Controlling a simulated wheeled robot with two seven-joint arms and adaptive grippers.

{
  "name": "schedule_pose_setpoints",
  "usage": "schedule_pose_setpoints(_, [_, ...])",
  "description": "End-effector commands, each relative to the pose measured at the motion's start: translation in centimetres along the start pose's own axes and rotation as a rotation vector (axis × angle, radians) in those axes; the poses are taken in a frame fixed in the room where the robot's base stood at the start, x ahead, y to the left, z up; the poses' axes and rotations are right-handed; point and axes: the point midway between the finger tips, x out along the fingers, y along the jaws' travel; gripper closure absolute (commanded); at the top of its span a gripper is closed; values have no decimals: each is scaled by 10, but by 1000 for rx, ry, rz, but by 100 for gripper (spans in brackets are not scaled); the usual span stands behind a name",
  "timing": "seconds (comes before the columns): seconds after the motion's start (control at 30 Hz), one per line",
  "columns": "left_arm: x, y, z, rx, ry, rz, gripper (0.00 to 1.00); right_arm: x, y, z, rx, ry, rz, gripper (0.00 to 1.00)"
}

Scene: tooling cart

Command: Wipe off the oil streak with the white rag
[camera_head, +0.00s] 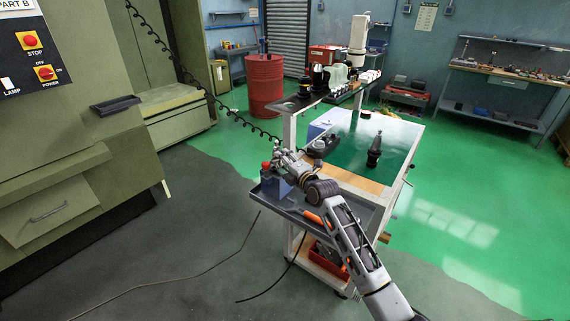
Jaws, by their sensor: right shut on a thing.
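My right gripper (279,158) reaches in from the bottom right over the left end of the cart's grey tray (341,216). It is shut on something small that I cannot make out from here. A blue container (273,187) stands in the tray just below and beside the gripper, with a red part (265,166) at its top. I cannot pick out the white rag or the oil streak for certain. My left gripper is not in view.
The cart's green top (345,153) carries a black tool holder (375,150) and a dark part (322,146). A raised shelf (322,98) with several items stands behind. A machine (70,150) fills the left. A red drum (265,85) stands behind; floor to the right is clear.

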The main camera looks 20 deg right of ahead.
Motion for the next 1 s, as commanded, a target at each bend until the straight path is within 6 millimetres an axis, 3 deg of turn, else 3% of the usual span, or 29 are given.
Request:
schedule_pose_setpoints(0.27, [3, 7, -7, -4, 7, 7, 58, 2, -1, 5, -3, 1, 0, 66])
schedule_pose_setpoints(0.6, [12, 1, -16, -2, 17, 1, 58, 9, -2, 23, -2, 0, 0, 66])
schedule_pose_setpoints(1.0, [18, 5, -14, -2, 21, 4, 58, 15, -2, 37, 0, 0, 0, 66])
